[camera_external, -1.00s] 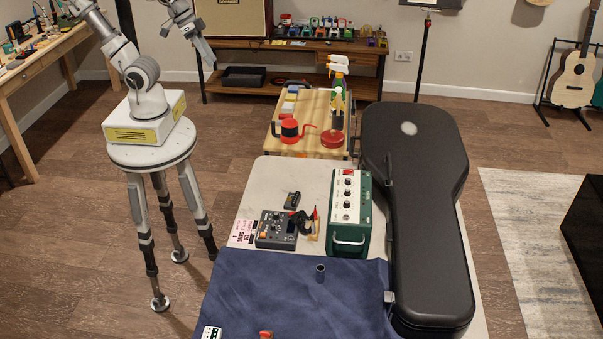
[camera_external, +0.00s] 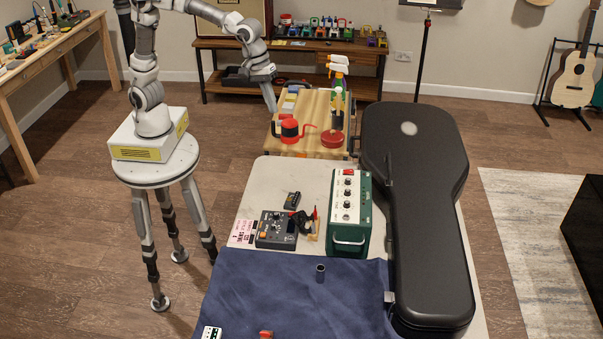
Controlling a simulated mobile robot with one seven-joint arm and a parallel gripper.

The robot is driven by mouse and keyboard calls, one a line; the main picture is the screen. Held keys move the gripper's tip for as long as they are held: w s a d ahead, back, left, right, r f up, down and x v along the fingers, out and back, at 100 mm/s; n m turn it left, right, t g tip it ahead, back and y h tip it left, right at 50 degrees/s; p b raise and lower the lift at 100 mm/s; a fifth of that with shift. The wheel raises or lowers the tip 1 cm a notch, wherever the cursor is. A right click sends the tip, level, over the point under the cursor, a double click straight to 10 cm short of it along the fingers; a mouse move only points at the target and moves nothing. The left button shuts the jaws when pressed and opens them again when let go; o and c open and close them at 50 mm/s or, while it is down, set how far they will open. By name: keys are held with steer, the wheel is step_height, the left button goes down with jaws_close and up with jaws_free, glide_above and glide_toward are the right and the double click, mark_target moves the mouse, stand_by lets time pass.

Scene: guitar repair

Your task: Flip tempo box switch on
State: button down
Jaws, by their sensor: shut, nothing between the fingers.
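A green box (camera_external: 364,222) with a pale panel stands on the table, against the left side of the guitar case. The panel carries a red switch (camera_external: 349,173) at its far end and a column of knobs; I take it for the tempo box. Its switch position is too small to tell. A grey box (camera_external: 275,231) with orange buttons lies to its left. My gripper (camera_external: 271,106) is shut and empty, pointing down near the far left corner of the wooden cart, well away from the green box.
The cart (camera_external: 317,107) holds a spray bottle (camera_external: 338,82), a red-and-black spool (camera_external: 290,128) and a round red tin (camera_external: 332,139). A black guitar case (camera_external: 422,200) fills the table's right side. Blue cloth (camera_external: 290,296) covers the near part.

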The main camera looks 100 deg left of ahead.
mark_target(296, 213)
steer(key=w+d+f+n+g+b, duration=0.1)
steer(key=w+d+f+n+b, duration=0.2)
steer(key=d+f, duration=1)
steer(key=w+f+n, duration=0.1)
steer(key=w, duration=0.2)
steer(key=shift+d+n+y, duration=0.2)
steer(key=shift+n+y, duration=0.1)
steer(key=shift+y, duration=0.1)
steer(key=f+b, duration=0.1)
steer(key=f, duration=0.3)
steer(key=w+f+b, duration=0.1)
steer(key=f, duration=0.4)
steer(key=w+f+b, duration=0.1)
steer(key=f, duration=0.3)
steer(key=shift+f, duration=0.35)
steer(key=shift+w, duration=0.1)
